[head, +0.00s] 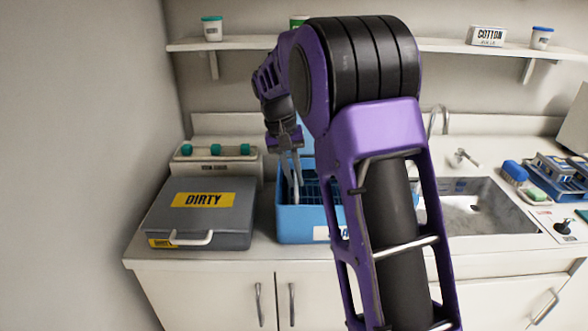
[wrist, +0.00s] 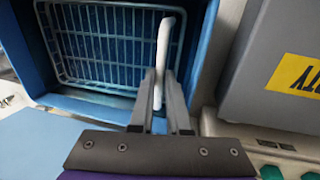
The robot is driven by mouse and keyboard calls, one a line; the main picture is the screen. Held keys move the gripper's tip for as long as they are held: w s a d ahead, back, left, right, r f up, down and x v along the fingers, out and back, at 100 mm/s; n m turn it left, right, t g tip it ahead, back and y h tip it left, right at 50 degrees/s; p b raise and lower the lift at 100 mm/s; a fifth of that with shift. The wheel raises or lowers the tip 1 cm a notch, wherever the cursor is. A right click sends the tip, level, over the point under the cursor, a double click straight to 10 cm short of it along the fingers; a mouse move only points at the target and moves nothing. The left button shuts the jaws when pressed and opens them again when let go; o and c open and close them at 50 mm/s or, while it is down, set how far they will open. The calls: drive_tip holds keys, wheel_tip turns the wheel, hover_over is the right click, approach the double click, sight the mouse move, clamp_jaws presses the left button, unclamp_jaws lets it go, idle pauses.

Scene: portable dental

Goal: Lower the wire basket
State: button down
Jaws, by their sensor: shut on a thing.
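The wire basket (wrist: 97,45) is a pale wire grid inside the blue tub (head: 294,226). Part of it shows in the head view as dark blue mesh (head: 313,190). A white upright handle (wrist: 164,42) stands at the basket's side in the wrist view. My gripper (wrist: 160,88) is shut on this handle, one finger on each side. In the head view my gripper (head: 294,180) points down into the tub's left part. My arm hides the tub's right part, and I cannot tell whether the basket touches the tub's floor.
A grey box marked DIRTY (head: 202,215) stands close left of the tub. A shelf (head: 240,43) runs above.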

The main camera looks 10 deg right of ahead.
drive_tip(key=shift+s+f, duration=0.1)
drive_tip(key=shift+f, duration=0.15)
drive_tip(key=c, duration=0.9)
unclamp_jaws()
drive_tip(key=shift+r, duration=0.1)
drive_tip(key=a+r+p, duration=0.1)
drive_tip(key=r, duration=0.4)
drive_tip(key=a+r+p, duration=0.1)
drive_tip(key=r, duration=0.5)
drive_tip(key=w+a+r+p, duration=0.1)
drive_tip(key=r, duration=0.5)
drive_tip(key=shift+a, duration=0.2)
